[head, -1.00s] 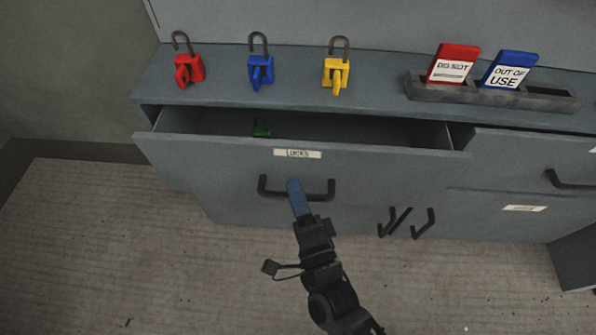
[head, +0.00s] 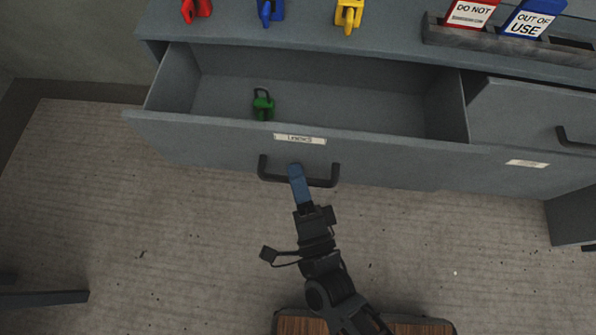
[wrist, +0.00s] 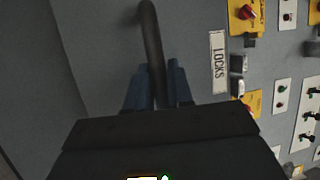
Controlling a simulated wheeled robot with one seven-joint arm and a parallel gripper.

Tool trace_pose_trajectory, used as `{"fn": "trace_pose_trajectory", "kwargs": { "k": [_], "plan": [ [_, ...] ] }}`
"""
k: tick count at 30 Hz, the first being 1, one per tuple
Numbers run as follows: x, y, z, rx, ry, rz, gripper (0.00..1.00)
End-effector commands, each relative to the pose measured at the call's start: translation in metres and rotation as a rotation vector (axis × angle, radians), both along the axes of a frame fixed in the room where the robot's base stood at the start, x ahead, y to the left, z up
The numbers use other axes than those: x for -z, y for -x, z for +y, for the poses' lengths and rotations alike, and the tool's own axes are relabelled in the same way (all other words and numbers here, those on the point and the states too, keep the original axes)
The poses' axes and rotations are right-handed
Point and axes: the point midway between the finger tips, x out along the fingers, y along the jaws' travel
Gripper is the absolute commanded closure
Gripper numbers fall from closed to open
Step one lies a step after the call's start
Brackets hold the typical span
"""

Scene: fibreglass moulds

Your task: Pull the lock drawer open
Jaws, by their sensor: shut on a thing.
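The grey lock drawer (head: 215,137), labelled "LOCKS" (head: 300,139), stands well open from the cabinet. Its label also shows in the wrist view (wrist: 218,62). A green padlock (head: 263,105) is inside the drawer, left of its middle. My gripper (head: 296,172) is at the dark bar handle (head: 325,182) on the drawer front. In the wrist view its blue fingers (wrist: 160,85) are on either side of the handle bar (wrist: 150,30), shut on it. The exact contact is partly hidden by the fingers.
Red (head: 196,10), blue (head: 270,10) and yellow (head: 349,15) padlocks stand on the cabinet top. A grey holder (head: 480,41) there carries red and blue tags. Another drawer (head: 525,115) is at the right. The floor (head: 180,230) before the drawer is mostly clear.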

Motion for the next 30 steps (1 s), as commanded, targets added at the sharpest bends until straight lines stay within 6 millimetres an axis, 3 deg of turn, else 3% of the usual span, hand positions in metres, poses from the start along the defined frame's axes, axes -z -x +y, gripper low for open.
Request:
{"fn": "trace_pose_trajectory", "kwargs": {
  "k": [5,6,12,22,30],
  "plan": [
    [0.001,0.0,-0.001,0.0,0.001,0.002,1.0],
    [0.001,0.0,-0.001,0.0,0.001,0.003,0.76],
    [0.001,0.0,0.0,0.0,0.001,0.002,0.58],
    [0.002,0.006,-0.003,0.0,0.001,0.002,0.58],
    [0.01,0.046,-0.018,-0.001,0.002,0.004,0.58]
  ]
}}
